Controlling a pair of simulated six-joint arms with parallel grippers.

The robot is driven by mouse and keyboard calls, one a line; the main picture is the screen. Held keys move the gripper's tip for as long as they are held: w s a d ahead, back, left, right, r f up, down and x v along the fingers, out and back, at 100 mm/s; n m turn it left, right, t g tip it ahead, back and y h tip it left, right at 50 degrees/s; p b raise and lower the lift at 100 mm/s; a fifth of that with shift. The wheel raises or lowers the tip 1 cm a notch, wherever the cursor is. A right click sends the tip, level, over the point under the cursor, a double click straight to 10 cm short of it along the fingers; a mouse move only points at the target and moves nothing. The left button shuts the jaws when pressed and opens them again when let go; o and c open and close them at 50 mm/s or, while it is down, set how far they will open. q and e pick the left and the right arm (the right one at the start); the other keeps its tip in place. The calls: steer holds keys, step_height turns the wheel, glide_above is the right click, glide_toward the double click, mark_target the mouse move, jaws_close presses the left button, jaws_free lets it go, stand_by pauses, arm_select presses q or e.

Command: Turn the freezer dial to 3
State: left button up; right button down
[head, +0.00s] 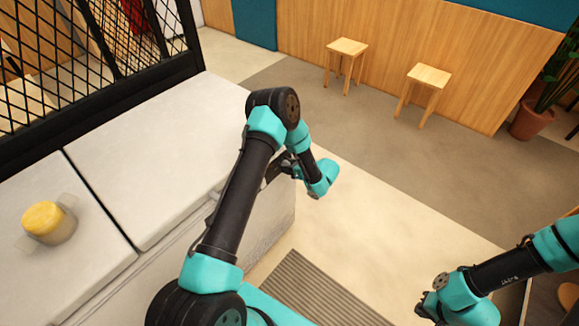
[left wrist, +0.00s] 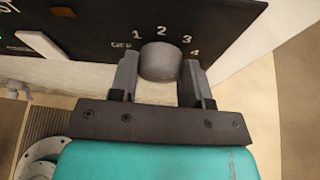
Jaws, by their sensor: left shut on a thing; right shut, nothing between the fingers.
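The freezer dial (left wrist: 160,60) is a round grey knob on a dark panel (left wrist: 90,40) in the left wrist view. The marks OFF, 1, 2, 3 and 4 run around it from left to right. No pointer mark on the knob is clear to me, so I cannot tell its setting. My left gripper (left wrist: 158,78) is shut on the dial, one finger on each side. In the head view the left gripper (head: 272,172) is at the freezer's end, and the dial is hidden there. My right gripper (head: 425,307) is shut and empty at the lower right.
The white freezer (head: 150,150) fills the left side, with a yellow-topped container (head: 44,220) on its lid. In the left wrist view a pale switch (left wrist: 42,45) and a green light sit left of the dial. Two wooden stools (head: 346,48) stand far off. The floor between is clear.

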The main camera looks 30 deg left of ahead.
arm_select(q)
steer(key=shift+n+t, duration=0.4)
steer(key=o, duration=0.9)
steer(key=v, duration=1.7)
steer(key=shift+s+d+r, duration=0.1)
steer(key=shift+d+r, duration=0.05)
steer(key=shift+r, duration=0.05)
